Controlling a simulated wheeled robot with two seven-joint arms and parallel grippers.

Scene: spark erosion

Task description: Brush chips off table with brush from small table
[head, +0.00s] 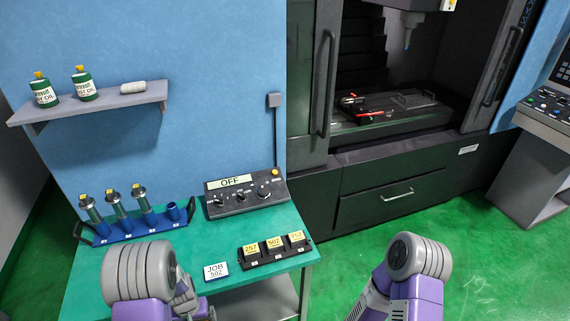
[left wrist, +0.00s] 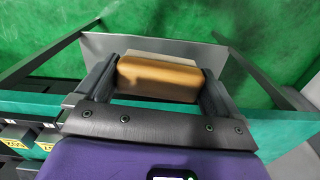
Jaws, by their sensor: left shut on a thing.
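My left gripper (left wrist: 158,75) is shut on a tan, wood-coloured block, which looks like the body of the brush (left wrist: 158,82). A paler strip shows along its far edge; its bristles cannot be made out. Chips cannot be made out. My right arm is at lower right; its gripper is not visible.
A wall shelf (head: 95,103) holds two bottles. Green floor is clear at right.

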